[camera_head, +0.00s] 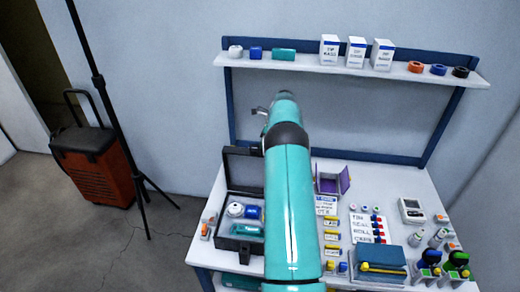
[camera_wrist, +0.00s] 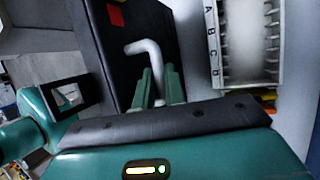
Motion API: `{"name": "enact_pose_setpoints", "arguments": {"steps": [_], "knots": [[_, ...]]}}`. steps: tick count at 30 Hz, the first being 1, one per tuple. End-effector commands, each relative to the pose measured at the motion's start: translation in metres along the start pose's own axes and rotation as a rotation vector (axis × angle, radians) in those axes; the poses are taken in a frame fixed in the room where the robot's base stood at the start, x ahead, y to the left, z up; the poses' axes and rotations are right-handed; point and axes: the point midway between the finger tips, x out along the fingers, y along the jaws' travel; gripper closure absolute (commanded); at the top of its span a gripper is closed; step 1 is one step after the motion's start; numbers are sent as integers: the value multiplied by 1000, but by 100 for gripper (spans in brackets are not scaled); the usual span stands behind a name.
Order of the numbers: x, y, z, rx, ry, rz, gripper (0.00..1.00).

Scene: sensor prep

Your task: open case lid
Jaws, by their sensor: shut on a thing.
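The black case (camera_head: 232,245) sits on the left of the white table. Its lid (camera_head: 243,170) stands raised at the back of the case, its grey inner face showing. The wrist view shows a black panel, apparently the lid (camera_wrist: 105,40), with a red patch and a pale bent handle (camera_wrist: 146,48). My gripper (camera_wrist: 158,72) has its green fingers on both sides of the handle's lower part and is shut on it. In the head view my teal arm hides the gripper and the case's right side.
The case holds a white roll (camera_head: 235,209), a blue item (camera_head: 253,212) and a teal item (camera_head: 246,230). An open purple box (camera_head: 331,182), a dark blue box (camera_head: 380,258) and small parts crowd the table's right. A shelf (camera_head: 300,62) with boxes and rolls spans the back.

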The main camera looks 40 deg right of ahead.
Motion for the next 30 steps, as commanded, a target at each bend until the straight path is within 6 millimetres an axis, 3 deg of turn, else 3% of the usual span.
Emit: {"name": "enact_pose_setpoints", "arguments": {"steps": [1, 27, 28, 30], "knots": [[4, -4, -10, 12, 12, 7, 100], [3, -18, -11, 12, 12, 6, 100], [3, -18, -11, 12, 12, 6, 82], [3, -18, -10, 11, 11, 6, 68]]}}
